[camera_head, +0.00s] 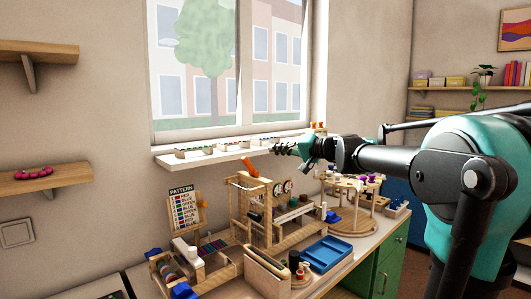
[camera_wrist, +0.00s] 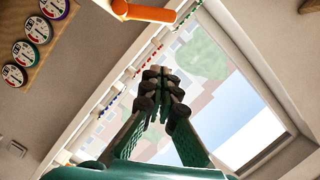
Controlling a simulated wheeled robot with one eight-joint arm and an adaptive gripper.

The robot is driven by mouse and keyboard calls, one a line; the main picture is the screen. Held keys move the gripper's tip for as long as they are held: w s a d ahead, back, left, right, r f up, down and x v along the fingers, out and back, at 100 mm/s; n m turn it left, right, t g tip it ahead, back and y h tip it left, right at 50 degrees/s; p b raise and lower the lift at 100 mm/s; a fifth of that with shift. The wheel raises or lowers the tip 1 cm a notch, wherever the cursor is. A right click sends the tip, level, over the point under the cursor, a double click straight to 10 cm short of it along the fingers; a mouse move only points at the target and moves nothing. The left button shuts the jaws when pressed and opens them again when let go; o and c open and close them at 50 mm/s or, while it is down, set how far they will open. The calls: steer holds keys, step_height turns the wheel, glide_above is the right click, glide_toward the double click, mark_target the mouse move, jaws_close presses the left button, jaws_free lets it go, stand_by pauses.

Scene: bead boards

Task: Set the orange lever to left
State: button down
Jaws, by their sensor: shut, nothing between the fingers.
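The orange lever (camera_head: 249,169) sits at the top of a wooden frame (camera_head: 246,205) on the workbench in the head view, its bar slanting. In the wrist view an orange bar, which looks like the lever (camera_wrist: 148,13), crosses the top edge and is partly cut off. My gripper (camera_head: 276,149) reaches in from the right in the head view, above and to the right of the lever and apart from it. In the wrist view my gripper (camera_wrist: 163,72) has its fingertips together with nothing between them. The lever's lower mounting is hard to make out.
The windowsill (camera_head: 205,156) with bead trays lies behind the gripper. Round dials (camera_wrist: 38,30) show in the wrist view. The bench also holds a pattern board (camera_head: 184,208), a blue tray (camera_head: 328,253) and a round wooden stand (camera_head: 354,225). Air above the bench is free.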

steer(key=shift+v, duration=1.9)
steer(key=s+d+f+g+h, duration=0.15)
steer(key=s+f, duration=0.25)
steer(key=f, duration=0.5)
steer(key=s+d+f+n+g+h, duration=0.1)
steer(key=s+d+f+h, duration=0.15)
steer(key=s+f, duration=0.45)
steer(key=s+d+f+g+h, duration=0.1)
steer(key=s+f+h, duration=0.1)
steer(key=f, duration=0.9)
steer(key=s+d+f+h, duration=0.4)
steer(key=s+d+f, duration=0.2)
steer(key=s+f, duration=0.2)
steer(key=s+d+f+g+h, duration=0.1)
steer(key=s+d+f+h, duration=0.3)
steer(key=s+d+f, duration=0.3)
step_height(320, 180, down, 4)
steer(key=shift+s+f, duration=0.1)
steer(key=shift+s, duration=0.5)
